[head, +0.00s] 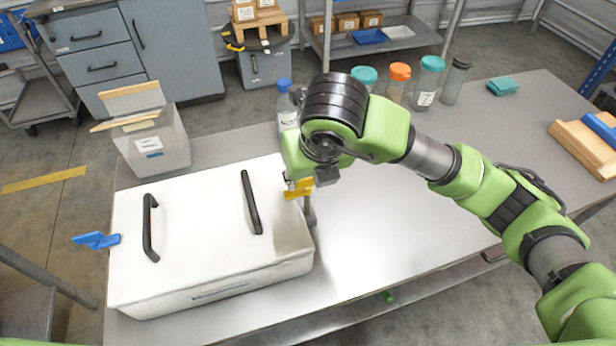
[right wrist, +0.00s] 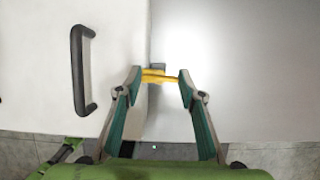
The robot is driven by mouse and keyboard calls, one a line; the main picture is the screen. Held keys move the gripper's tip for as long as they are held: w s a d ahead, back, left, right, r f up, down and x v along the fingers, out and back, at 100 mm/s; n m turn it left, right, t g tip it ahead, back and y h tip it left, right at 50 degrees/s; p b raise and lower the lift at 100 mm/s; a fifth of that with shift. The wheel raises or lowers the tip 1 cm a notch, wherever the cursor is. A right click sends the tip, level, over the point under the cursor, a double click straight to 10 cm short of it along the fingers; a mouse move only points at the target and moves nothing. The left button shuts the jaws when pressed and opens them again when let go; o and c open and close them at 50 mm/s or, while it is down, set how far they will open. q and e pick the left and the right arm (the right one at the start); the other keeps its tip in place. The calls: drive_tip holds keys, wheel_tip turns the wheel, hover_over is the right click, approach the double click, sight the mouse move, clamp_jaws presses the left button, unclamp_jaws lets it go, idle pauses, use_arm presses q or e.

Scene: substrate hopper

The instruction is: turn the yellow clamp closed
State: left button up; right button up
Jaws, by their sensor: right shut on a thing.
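The yellow clamp (head: 299,188) is at the right side of the white hopper box (head: 200,215). My right gripper (head: 304,182) reaches down over it, and the wrist and forearm partly hide it. In the right wrist view, the yellow clamp (right wrist: 158,75) lies between the two fingertips of my right gripper (right wrist: 161,77), which is shut on it. A blue clamp (head: 96,240) sticks out from the left side of the box. The lid has two black handles, one at the left (head: 150,228) and one at the right (head: 251,202). My left gripper does not show.
Behind the hopper stand a clear bin (head: 155,150), a blue-capped bottle (head: 287,110) and several jars with coloured lids (head: 428,85). The steel table (head: 375,255) is bare right of the hopper.

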idle(0.3)
drive_tip(key=o, duration=1.1)
drive_tip(key=shift+r, duration=0.1)
drive_tip(key=v, duration=1.2)
